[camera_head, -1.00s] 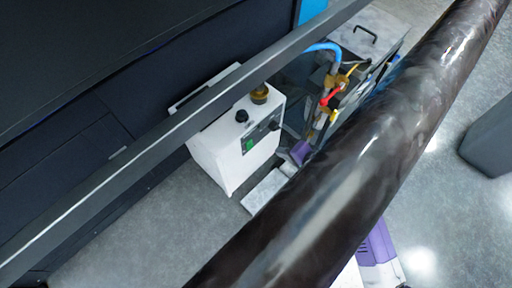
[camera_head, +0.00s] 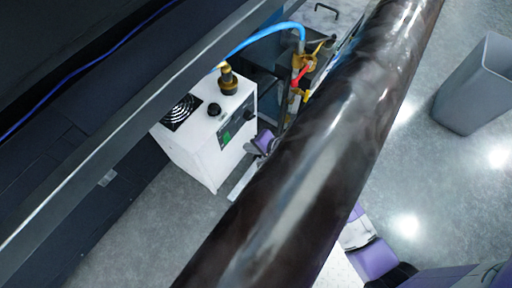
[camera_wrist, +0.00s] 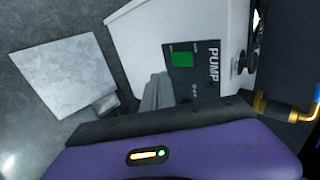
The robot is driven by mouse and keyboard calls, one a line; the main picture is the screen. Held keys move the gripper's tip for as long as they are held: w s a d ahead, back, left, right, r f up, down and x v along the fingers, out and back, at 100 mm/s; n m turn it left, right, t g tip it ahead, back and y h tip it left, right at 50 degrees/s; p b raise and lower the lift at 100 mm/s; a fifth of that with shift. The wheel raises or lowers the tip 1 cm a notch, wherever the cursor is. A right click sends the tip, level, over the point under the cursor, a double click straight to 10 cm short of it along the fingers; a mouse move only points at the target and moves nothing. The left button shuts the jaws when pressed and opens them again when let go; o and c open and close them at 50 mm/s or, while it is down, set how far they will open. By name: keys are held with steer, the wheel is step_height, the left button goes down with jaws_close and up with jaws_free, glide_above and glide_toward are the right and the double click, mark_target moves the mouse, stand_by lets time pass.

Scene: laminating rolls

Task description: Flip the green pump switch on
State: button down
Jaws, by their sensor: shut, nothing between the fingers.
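The green pump switch (camera_head: 227,137) is on the dark panel on the front of a white pump box (camera_head: 190,153). In the wrist view the switch (camera_wrist: 182,59) is a green square beside the word PUMP, in full view. I cannot tell its on or off position. In the head view my purple wrist (camera_head: 265,142) is right of the box front, partly behind the dark roll.
A large glossy dark roll (camera_head: 320,140) crosses the head view. A grey machine rail (camera_head: 130,120) runs behind the box. A brass fitting (camera_head: 228,80) and black knob (camera_head: 214,109) stand on the box. A blue hose (camera_head: 262,38) runs above. A grey bin (camera_head: 478,85) stands right.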

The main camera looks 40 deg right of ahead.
mark_target(228, 141)
steer(key=w+a+f+b, duration=0.2)
steer(key=w+f, duration=0.1)
steer(key=w, duration=0.3)
steer(key=shift+w+f, duration=0.15)
steer(key=shift+f, duration=0.1)
steer(key=shift+w+a+t, duration=0.15)
steer(key=shift+t, duration=0.15)
steer(key=shift+r, duration=0.1)
